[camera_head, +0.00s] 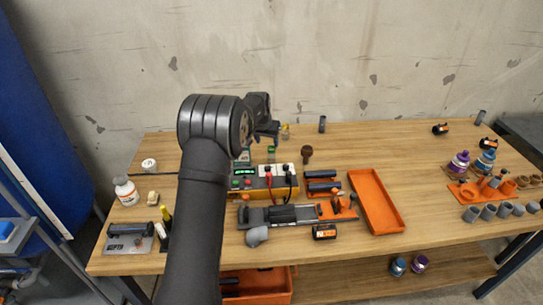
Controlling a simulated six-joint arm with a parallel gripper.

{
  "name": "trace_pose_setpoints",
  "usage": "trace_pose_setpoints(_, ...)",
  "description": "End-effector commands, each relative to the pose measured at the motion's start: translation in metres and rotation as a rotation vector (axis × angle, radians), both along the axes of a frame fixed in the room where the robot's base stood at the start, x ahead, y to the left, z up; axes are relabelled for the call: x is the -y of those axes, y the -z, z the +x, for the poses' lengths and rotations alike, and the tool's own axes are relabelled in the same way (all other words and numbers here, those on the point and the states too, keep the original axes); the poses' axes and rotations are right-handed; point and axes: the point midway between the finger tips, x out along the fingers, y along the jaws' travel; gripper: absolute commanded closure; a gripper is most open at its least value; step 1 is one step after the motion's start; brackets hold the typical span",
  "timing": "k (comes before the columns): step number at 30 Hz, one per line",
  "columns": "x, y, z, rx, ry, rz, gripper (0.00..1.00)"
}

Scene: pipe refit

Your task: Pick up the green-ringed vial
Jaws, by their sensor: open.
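A small upright item with a green band (271,150), which looks like the green-ringed vial, stands on the table behind the yellow meter box. It is too small to make out clearly. My gripper (271,131) is open, above and slightly behind this item in the picture. I cannot tell how far apart they are. My arm hides part of the table to the left of the gripper.
A yellow meter box (262,181) with red and black leads stands in front of the item. A yellow-topped piece (285,131) and a dark cylinder (322,124) stand behind. An orange tray (376,202) lies to the right. The back right table is mostly clear.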

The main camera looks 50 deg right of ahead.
Motion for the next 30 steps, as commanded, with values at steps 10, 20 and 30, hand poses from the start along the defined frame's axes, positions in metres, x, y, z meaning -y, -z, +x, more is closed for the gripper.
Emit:
trace_pose_setpoints(10, 0.020, 0.051, 0.008, 0.000, -0.001, 0.000, 0.44)
trace_pose_setpoints(20, 0.030, 0.079, 0.007, -0.001, -0.001, 0.001, 0.44)
trace_pose_setpoints(30, 0.041, 0.104, 0.010, 0.000, -0.001, -0.001, 0.44)
